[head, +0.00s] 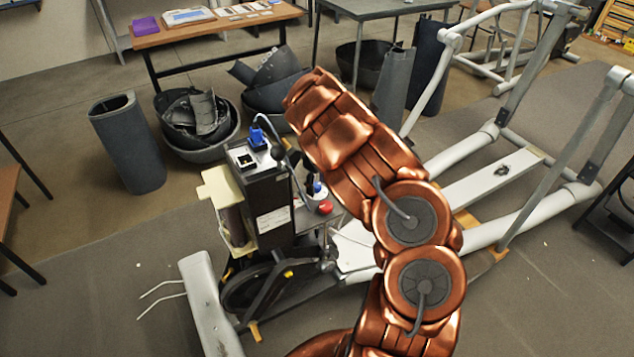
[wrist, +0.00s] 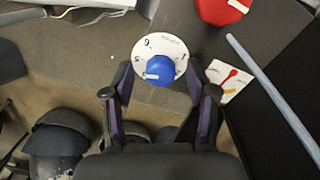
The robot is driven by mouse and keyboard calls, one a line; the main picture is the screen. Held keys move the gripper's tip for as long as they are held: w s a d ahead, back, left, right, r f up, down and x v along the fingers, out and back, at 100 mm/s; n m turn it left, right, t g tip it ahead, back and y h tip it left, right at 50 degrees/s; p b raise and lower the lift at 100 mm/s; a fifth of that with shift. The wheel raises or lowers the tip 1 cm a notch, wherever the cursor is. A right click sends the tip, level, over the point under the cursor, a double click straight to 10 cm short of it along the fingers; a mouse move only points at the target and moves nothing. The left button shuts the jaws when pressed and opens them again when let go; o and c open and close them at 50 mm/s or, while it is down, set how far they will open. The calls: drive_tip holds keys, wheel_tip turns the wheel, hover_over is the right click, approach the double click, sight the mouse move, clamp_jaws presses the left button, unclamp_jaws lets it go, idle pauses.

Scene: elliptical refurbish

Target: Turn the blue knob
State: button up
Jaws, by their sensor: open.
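The blue knob (wrist: 160,71) sits at the middle of a round white dial (wrist: 170,45) with black markings on a dark grey panel. In the wrist view, my gripper (wrist: 159,76) is open, with one dark finger on each side of the knob. I cannot tell whether either finger touches it. In the head view, a small blue part (head: 317,187) that looks like the knob shows beside my copper arm, above a red button. My gripper's fingers are not visible there.
A red part (wrist: 222,10) and a grey rod (wrist: 270,95) lie near the dial. A blue plug (head: 257,137) tops the black box (head: 272,205). Grey frame tubes (head: 480,145) stand right. Bins of dark parts (head: 197,125) stand behind.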

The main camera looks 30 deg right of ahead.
clamp_jaws()
idle(0.5)
drive_tip(key=shift+n, duration=0.3)
